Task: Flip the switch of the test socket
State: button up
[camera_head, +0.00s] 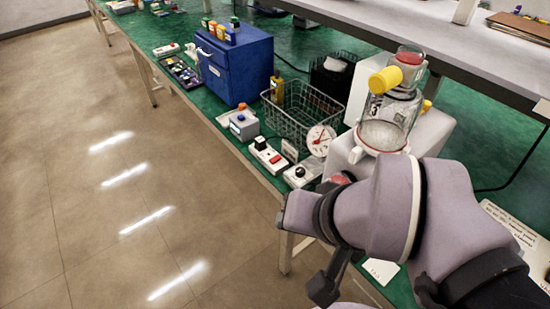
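The likely test socket (268,156) is a white strip on the green bench near its front edge. A black plug or block (260,143) sits at its far end, and a small red switch (275,159) shows on its top. Whether the switch is on or off is too small to tell. My arm reaches in from the lower right. A dark part that may belong to my gripper (325,289) hangs low at the bench's front edge, apart from the strip. The fingers cannot be made out clearly, and no held object shows.
A white box with a black knob (301,172) lies just right of the strip. A round dial gauge (320,139) and a wire basket (302,112) stand behind. A grey box (243,125) is left. A glass canister pump (386,113) stands right. Floor in front is clear.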

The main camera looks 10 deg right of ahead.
aim_at(277, 158)
jog(key=i+j+z, duration=0.4)
jog(key=i+j, duration=0.15)
jog(key=i+j+z, duration=0.2)
jog(key=j, duration=0.2)
jog(key=i+j+z, duration=0.2)
jog(key=j, duration=0.2)
jog(key=i+j+z, duration=0.2)
jog(key=j, duration=0.25)
